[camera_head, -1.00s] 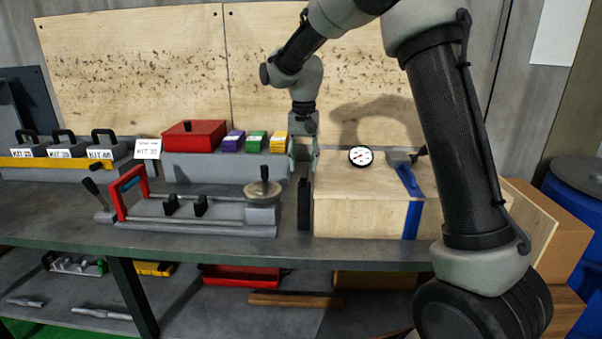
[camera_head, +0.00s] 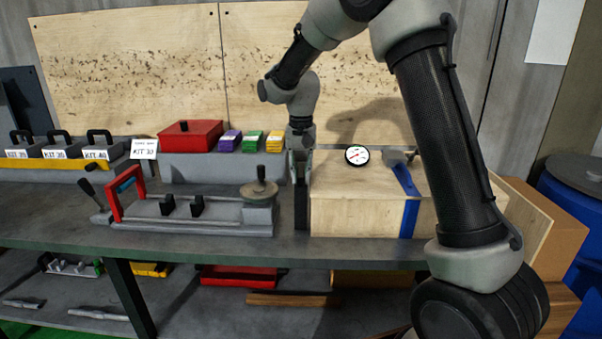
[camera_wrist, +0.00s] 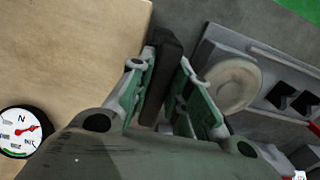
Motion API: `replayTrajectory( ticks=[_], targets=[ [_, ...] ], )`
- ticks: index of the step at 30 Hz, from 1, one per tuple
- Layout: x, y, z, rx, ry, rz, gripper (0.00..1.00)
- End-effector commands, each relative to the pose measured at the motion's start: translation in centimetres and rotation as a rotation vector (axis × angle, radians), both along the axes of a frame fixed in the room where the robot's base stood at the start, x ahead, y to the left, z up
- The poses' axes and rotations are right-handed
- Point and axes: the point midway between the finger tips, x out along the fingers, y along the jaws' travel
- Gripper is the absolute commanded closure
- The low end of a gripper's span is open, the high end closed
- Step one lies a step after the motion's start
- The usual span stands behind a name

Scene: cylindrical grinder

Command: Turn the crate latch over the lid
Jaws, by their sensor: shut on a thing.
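The wooden crate (camera_head: 352,213) stands on the bench with its flat plywood lid (camera_head: 331,174) on top. It also shows in the wrist view (camera_wrist: 65,50). The crate latch (camera_head: 301,208) is a black upright bar beside the crate's left side; it also shows in the wrist view (camera_wrist: 167,62). My gripper (camera_head: 301,170) points down at the crate's left edge. In the wrist view its green-padded fingers (camera_wrist: 160,95) stand on both sides of the black latch, shut on it. The latch's upper end is partly hidden between the fingers.
A round dial gauge (camera_head: 357,155) and a blue strap (camera_head: 405,180) lie on the lid. A grey fixture with a round knob (camera_head: 259,193) stands close to the left of the latch. Coloured boxes (camera_head: 252,141) and a red box (camera_head: 193,136) sit behind it.

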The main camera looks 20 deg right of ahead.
Motion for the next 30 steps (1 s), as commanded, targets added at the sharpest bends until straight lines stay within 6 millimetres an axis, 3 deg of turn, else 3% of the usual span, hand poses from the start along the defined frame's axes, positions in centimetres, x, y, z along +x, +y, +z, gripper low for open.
replayTrajectory(
  ticks=[11, 30],
  targets=[
    [-0.03, -0.1, 0.04, 0.0, 0.0, -0.099, 1.0],
    [-0.41, -0.52, 0.06, 0.0, 0.0, -0.668, 1.0]
  ],
)
